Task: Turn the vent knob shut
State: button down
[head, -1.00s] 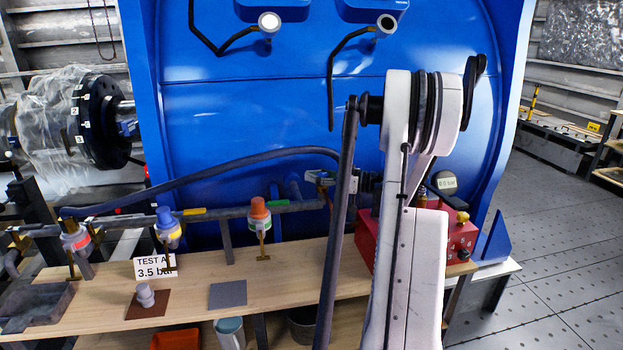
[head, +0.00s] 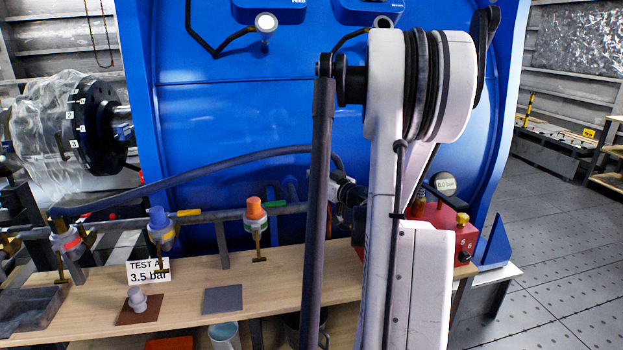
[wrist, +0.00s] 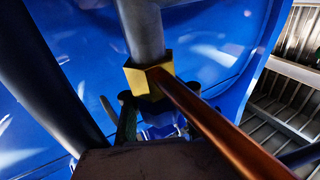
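A red box (head: 467,238) stands at the right end of the bench, partly hidden behind my arm. A brass knob (head: 462,219) sits on its top, and small dark fittings are on its face. I cannot tell for certain which one is the vent knob. My gripper is mostly hidden behind my arm links in the head view. The wrist view shows a brass hex fitting (wrist: 149,80) on a grey pipe (wrist: 142,28), with a copper-brown bar (wrist: 215,125) running from it to the lower right. Gripper fingers are not clearly distinguishable there, so its opening cannot be read.
A round gauge (head: 444,183) stands above the red box. Orange-topped (head: 255,211) and blue-topped (head: 160,226) valves line the pipe behind the bench (head: 270,287). A "TEST AT 3.5 bar" card (head: 149,272) and a grey pad (head: 222,299) are on the bench. The large blue housing (head: 240,120) rises behind.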

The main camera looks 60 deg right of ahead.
jog(key=shift+s+f+m+h, duration=0.15)
jog(key=shift+m+h, duration=0.15)
jog(key=shift+h, duration=0.2)
jog(key=c, duration=2)
grip_release()
jog(key=shift+s, duration=0.1)
jog(key=o, duration=0.3)
jog(key=shift+o, duration=0.2)
jog(key=v, duration=1.1)
jog(key=shift+s+r, duration=0.3)
jog(key=shift+s, duration=0.1)
jog(key=shift+o, duration=0.5)
jog(key=shift+a, duration=0.15)
